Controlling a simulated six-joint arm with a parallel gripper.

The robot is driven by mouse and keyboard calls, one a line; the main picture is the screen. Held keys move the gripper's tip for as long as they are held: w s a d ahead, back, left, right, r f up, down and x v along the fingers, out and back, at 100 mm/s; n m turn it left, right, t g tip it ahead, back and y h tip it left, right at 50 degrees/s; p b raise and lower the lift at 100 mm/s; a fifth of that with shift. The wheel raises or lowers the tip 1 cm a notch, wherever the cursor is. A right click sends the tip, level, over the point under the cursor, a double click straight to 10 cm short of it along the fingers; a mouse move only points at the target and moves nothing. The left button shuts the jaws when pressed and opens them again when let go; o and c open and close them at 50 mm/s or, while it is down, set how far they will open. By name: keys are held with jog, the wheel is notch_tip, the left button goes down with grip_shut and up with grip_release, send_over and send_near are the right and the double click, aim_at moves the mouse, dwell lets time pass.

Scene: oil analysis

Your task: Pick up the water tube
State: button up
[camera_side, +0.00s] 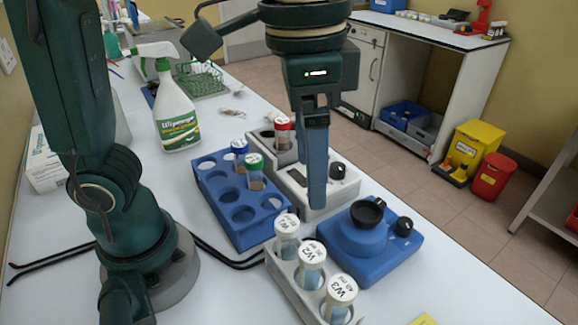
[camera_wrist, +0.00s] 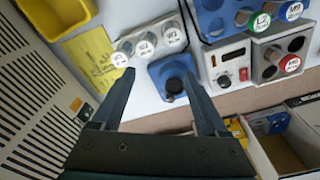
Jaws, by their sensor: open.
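Three white-capped tubes with pale blue contents and labels starting with W, the nearest (camera_side: 341,291) reading W3, stand upright in a grey rack (camera_side: 285,283) at the front. Their white caps also show in the wrist view, such as the middle one (camera_wrist: 145,48). My gripper (camera_side: 317,205) points down, above and behind this rack, near the grey device and the blue mixer (camera_side: 362,238). In the wrist view my gripper (camera_wrist: 159,72) is open, with nothing between its fingers, and the mixer appears between the fingertips. The white-capped tubes are left of and above it there.
A blue rack (camera_side: 225,200) holds blue-capped (camera_side: 239,147) and green-capped (camera_side: 254,162) tubes. A red-capped tube (camera_side: 282,124) sits in the grey device (camera_side: 338,203) behind. A spray bottle (camera_side: 175,110) stands farther back. A yellow note (camera_wrist: 92,58) lies by the grey rack.

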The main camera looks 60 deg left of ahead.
aim_at(310, 252)
jog(key=d, duration=0.1)
jog(key=d+f+m, duration=0.1)
jog(key=d+f, duration=0.1)
jog(key=shift+s+f+g, duration=0.15)
jog(key=shift+s+g, duration=0.1)
jog(key=shift+g, duration=0.15)
notch_tip(310, 252, down, 6)
jog(key=shift+f, duration=0.25)
jog(key=shift+s+a+f, duration=0.1)
jog(key=shift+s+f, duration=0.1)
jog(key=shift+f, duration=1.1)
jog(key=shift+s+a+f, duration=0.1)
jog(key=shift+s+f, duration=0.1)
jog(key=shift+f, duration=1.1)
grip_shut()
